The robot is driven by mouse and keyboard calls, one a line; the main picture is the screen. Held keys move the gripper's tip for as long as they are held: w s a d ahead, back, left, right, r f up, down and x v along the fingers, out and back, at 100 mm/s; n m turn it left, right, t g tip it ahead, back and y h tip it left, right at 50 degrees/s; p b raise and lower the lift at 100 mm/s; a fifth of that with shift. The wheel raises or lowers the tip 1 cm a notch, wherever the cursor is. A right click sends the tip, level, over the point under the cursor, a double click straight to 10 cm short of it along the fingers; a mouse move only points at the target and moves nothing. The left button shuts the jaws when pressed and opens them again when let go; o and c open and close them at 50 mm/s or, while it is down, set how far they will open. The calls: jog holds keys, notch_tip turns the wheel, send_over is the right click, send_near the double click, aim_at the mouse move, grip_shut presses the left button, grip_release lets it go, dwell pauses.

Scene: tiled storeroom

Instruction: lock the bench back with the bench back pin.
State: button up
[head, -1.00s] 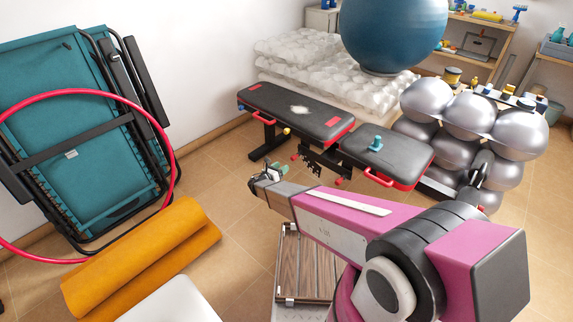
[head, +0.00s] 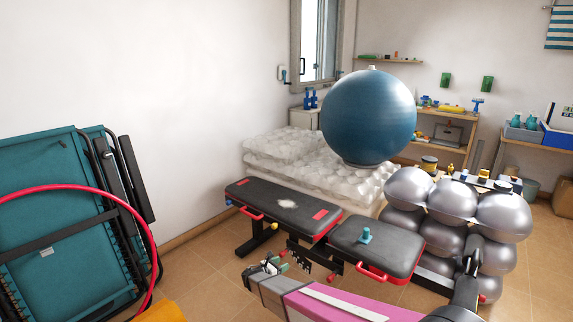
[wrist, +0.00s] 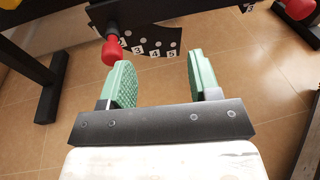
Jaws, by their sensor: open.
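The bench has a long black padded back (head: 265,215) lying nearly flat and a separate black seat (head: 390,248). Under the back, a dark plate with numbered holes (head: 299,257) shows; in the wrist view the plate (wrist: 165,42) carries several numbers. A red-knobbed pin (wrist: 111,48) stands by the plate's left side, beyond my left fingertip. I cannot tell whether its shaft is in a hole. My gripper (wrist: 158,65) is open and empty, its green pads apart, facing the plate. In the head view my gripper (head: 268,264) is in front of the bench.
Another red knob (wrist: 298,7) is at the wrist view's upper right. A teal object (head: 365,236) stands on the seat. Silver balls (head: 445,197) are stacked to the right; a blue ball (head: 368,115) rests behind. A folded teal table (head: 60,225) and red hoop (head: 140,225) are left.

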jog(key=s+d+r+m+g+y, duration=0.2)
jog(key=s+d+r+m+g, duration=0.25)
jog(key=d+m, duration=0.35)
jog(key=s+d+r+m+g+y, duration=0.1)
jog(key=s+d+r+m+g, duration=0.4)
jog(key=d, duration=0.5)
jog(key=s+d+r+m+g+y, duration=0.1)
jog(key=s+d+r+m+y, duration=0.2)
jog(key=s+r+m+y, duration=0.3)
jog(key=s+d+r+m+g+y, duration=0.1)
jog(key=s+d+r+m+y, duration=0.15)
jog(key=s+r+m, duration=0.5)
jog(key=w+a+f+n+h, duration=0.2)
jog(key=w+f+n+h, duration=0.3)
jog(key=w+f, duration=0.4)
jog(key=n+t+h, duration=0.5)
jog(key=n+t, duration=1)
jog(key=n, duration=0.5)
send_near(282, 254)
jog(key=x, duration=0.7)
jog(key=f+x, duration=0.1)
jog(key=x, duration=0.3)
jog(key=shift+w+a+f, duration=0.1)
jog(key=shift+w+a, duration=0.1)
